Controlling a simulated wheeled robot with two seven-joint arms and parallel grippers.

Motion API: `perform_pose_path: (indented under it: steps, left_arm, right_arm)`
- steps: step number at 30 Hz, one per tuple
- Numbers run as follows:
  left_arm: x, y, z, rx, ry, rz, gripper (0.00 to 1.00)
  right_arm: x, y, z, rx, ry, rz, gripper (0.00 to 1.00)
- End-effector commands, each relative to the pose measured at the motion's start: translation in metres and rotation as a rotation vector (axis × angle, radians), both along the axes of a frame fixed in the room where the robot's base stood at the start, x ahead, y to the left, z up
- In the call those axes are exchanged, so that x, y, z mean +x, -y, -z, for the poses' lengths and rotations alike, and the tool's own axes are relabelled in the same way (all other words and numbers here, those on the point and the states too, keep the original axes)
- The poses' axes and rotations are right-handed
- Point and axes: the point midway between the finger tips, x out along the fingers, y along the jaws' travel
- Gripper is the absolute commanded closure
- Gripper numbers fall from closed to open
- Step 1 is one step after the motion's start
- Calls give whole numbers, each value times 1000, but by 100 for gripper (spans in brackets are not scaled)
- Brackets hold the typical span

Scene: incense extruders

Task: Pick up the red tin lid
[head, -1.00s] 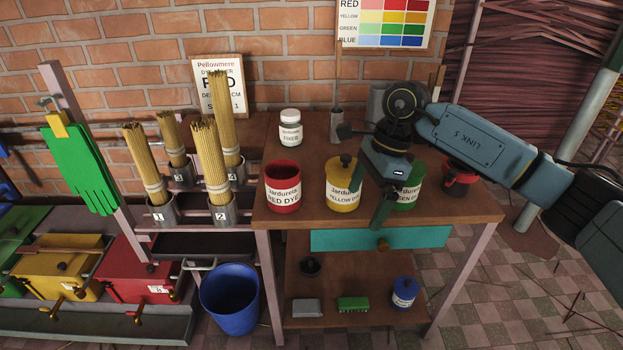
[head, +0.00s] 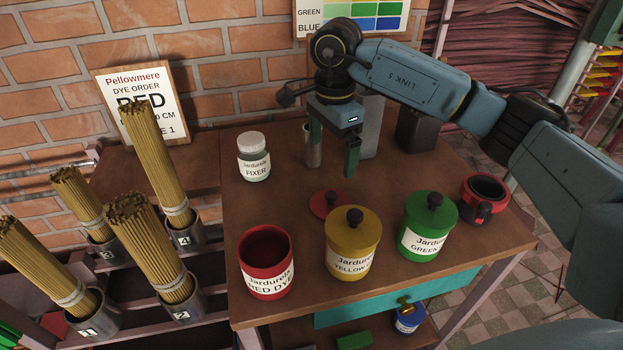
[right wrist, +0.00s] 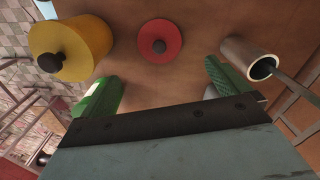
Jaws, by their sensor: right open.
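The red tin lid (head: 327,205), a flat disc with a dark knob, lies on the wooden table behind the yellow dye tin. It also shows in the right wrist view (right wrist: 172,40), near the top centre, ahead of the fingers. My right gripper (head: 334,158) is open and empty, with green fingers pointing down, above and behind the lid. In the right wrist view the fingers (right wrist: 163,88) are spread apart with bare table between them. The open red dye tin (head: 266,262) stands without a lid at the front left. My left gripper is in neither view.
The lidded yellow tin (head: 352,245) stands close in front of the lid. The green tin (head: 428,228) and a red-and-black pot (head: 484,198) are to the right. A fixer jar (head: 253,157) stands at left. A metal cylinder (right wrist: 250,62) is beside the right wrist's fingers.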

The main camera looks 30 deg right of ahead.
Motion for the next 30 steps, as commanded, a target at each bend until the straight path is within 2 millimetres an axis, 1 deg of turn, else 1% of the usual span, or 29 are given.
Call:
perform_pose_path:
  steps: [2,5,9,12,15,22,30]
  left_arm:
    - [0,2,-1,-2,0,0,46]
    - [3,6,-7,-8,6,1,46]
    - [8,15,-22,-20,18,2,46]
    - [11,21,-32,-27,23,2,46]
    - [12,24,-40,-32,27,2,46]
    - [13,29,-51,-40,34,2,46]
    - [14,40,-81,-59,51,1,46]
  right_arm:
    - [0,0,4,0,-2,0,0]
    - [-1,1,19,-1,-4,1,0]
    - [-1,1,48,0,-4,0,0]
    - [-1,1,65,0,-4,0,0]
    - [-1,1,77,0,-2,1,0]
    - [-2,2,90,0,-1,1,0]
    - [-5,6,124,1,-2,0,0]
